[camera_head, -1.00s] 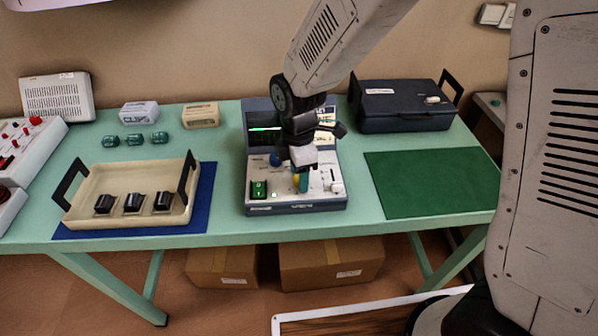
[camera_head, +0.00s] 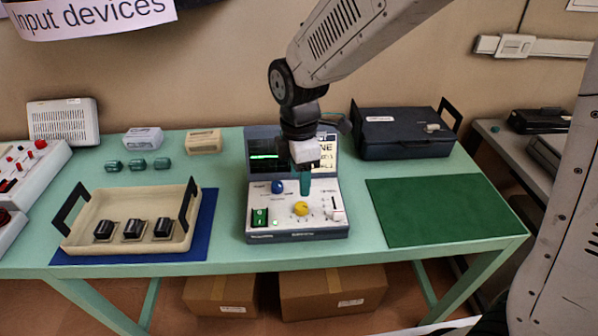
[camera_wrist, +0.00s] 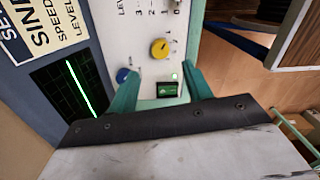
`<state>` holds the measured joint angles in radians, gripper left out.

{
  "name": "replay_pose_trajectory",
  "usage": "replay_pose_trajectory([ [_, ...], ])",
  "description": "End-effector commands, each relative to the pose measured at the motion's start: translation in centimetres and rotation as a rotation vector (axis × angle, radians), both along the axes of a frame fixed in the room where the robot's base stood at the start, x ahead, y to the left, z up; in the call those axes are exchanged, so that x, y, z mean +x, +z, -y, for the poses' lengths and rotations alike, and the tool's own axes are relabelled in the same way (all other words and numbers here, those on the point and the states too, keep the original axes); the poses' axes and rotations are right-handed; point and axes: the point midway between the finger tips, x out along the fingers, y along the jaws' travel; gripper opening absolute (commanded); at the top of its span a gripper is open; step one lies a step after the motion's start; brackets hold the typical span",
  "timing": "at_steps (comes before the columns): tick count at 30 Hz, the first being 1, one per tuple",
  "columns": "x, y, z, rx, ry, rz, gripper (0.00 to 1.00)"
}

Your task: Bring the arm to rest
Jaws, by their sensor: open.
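My gripper (camera_head: 305,186) hangs over the grey-and-white control device on the table, above and just behind its yellow knob (camera_head: 301,208). In the wrist view my gripper (camera_wrist: 161,84) shows its two teal fingers spread apart with nothing between them. The device (camera_head: 262,235) has a blue knob (camera_head: 278,187), a lit green switch (camera_head: 259,217), a white slider (camera_head: 337,214) and a dark screen (camera_head: 263,150) with a green trace. My gripper partly covers the device's upright back panel.
A cream tray (camera_head: 85,244) with three black blocks stands on a blue mat (camera_head: 206,222) at left. A black handled case (camera_head: 395,135) stands at back right. The green mat (camera_head: 440,210) is bare. Teal cylinders (camera_head: 137,164) and two small boxes (camera_head: 204,141) sit at the back left.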

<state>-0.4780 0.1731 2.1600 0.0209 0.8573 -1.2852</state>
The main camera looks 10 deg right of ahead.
Motion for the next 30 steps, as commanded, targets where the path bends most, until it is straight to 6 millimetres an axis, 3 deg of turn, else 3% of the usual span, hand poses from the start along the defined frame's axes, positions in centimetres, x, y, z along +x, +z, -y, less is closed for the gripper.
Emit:
replay_pose_trajectory([
  [8, -0.1, 0.0, 0.0, -0.004, -0.047, -0.003, 0.5],
  [14, -2.4, -0.4, 1.3, -0.065, -0.296, -0.065, 0.5],
  [23, -7.9, 4.6, 7.8, -0.133, -0.856, -0.073, 0.5],
  [30, -13.6, 9.1, 14.1, -0.122, -1.323, -0.028, 0.5],
])
